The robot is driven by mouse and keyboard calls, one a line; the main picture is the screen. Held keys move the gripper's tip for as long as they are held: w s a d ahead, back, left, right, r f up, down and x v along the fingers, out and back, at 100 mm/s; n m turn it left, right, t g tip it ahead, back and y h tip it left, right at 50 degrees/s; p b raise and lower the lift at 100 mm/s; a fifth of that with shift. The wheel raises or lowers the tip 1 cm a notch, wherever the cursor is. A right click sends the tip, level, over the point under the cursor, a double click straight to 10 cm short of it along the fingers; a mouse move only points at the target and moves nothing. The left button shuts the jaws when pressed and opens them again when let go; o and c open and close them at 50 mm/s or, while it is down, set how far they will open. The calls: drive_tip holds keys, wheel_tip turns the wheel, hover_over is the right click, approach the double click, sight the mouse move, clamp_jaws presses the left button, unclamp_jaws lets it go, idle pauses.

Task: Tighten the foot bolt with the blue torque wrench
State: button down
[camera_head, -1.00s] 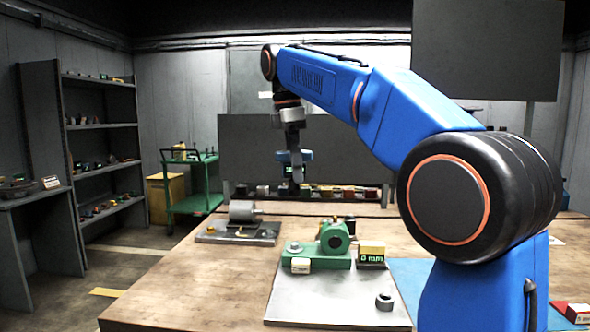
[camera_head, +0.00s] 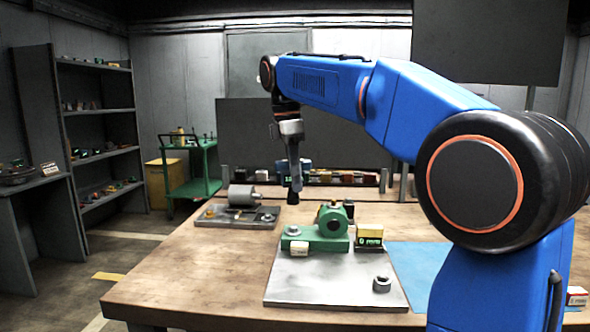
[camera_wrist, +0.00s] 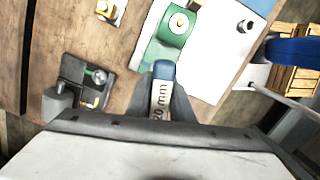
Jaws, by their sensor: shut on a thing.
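My gripper (camera_head: 293,172) points down above the far part of the workbench, left of and behind the green bracket (camera_head: 325,240). It is shut on a blue-ended tool (camera_wrist: 163,72) with a "20 mm" label, which fits the blue torque wrench. A dark end (camera_head: 293,197) hangs below the gripper, apart from the bracket. The bracket has a round upright boss and a flat foot on a grey plate (camera_head: 330,290). A silver bolt head (camera_head: 294,230) sits on the foot's left end. The wrist view shows the bracket (camera_wrist: 155,50) ahead of the tool.
A tray with a grey cylinder (camera_head: 243,195) lies left of the bracket. A yellow-green box (camera_head: 369,235), a small cream block (camera_head: 299,248) and a loose nut (camera_head: 382,284) are close by. Boxes stand in a row at the back. The bench's front left is clear.

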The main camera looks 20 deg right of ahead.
sight(295, 197)
drive_tip(key=shift+f, duration=2.65)
drive_tip(key=shift+f, duration=1.25)
drive_tip(key=shift+s+m, duration=0.1)
drive_tip(key=shift+m, duration=1.2)
drive_tip(key=shift+m, duration=1.2)
drive_tip(key=shift+g, duration=0.3)
